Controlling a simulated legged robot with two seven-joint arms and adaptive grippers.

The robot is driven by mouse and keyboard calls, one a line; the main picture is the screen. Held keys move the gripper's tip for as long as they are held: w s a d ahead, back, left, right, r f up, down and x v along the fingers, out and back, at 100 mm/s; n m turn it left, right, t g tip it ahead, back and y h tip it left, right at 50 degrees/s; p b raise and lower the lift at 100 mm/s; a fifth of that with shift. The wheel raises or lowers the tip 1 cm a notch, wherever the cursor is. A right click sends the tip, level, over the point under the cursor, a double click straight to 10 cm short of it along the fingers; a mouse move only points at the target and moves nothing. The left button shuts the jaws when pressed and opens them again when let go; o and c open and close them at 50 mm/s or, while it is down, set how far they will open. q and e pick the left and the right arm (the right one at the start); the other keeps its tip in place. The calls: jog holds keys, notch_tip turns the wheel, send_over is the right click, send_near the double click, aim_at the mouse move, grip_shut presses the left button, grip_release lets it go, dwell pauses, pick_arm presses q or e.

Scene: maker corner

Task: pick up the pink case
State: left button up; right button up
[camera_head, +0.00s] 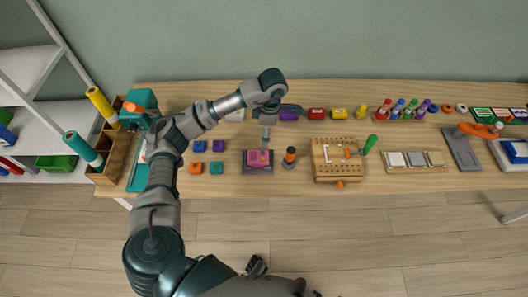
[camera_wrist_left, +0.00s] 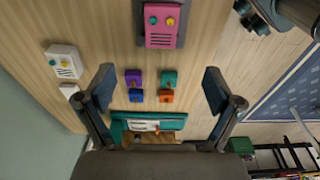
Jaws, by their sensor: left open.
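The pink case (camera_head: 258,160) sits on a dark grey base (camera_head: 247,170) on the wooden workbench, left of its middle. In the left wrist view the pink case (camera_wrist_left: 161,32) lies near the top edge, with a teal knob, a yellow knob and a slotted front. My left gripper (camera_head: 267,138) is above and just behind the case in the head view. Its two fingers (camera_wrist_left: 158,90) are wide apart with nothing between them. A dark part that looks like my right gripper (camera_head: 256,265) shows low in the head view; its jaws are unclear.
Small purple, teal and orange blocks (camera_head: 216,167) lie left of the case. An orange-topped dark bottle (camera_head: 289,158) stands close on its right, then a wooden pegboard (camera_head: 335,160). Purple, red and yellow items line the back. The bench's front edge (camera_head: 225,195) is close to the case.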

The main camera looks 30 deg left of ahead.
pick_arm(q)
send_over(258, 156)
notch_tip(258, 156, down, 4)
jog(key=f, duration=0.4)
jog(key=d+f, duration=0.1)
jog(key=f, duration=0.1)
jog(key=shift+w+d+f+b, duration=0.1)
jog(key=shift+w+f+b, duration=0.15)
jog(key=shift+b, duration=0.15)
jog(key=shift+s+d+f, duration=0.1)
jog(key=shift+s+f, duration=0.1)
jog(key=shift+f, duration=0.1)
jog(key=f, duration=0.1)
jog(key=a+f, duration=0.1)
jog(key=f, duration=0.3)
jog(key=shift+a, duration=0.35)
jog(key=shift+c, duration=0.3)
jog(key=shift+d, duration=0.3)
jog(key=c, duration=0.8)
jog(key=shift+r, duration=0.1)
jog(key=c, duration=0.4)
jog(key=shift+c, duration=0.8)
jog(key=shift+a, duration=0.15)
pick_arm(e)
notch_tip(258, 156, up, 4)
jog(key=shift+a, duration=0.15)
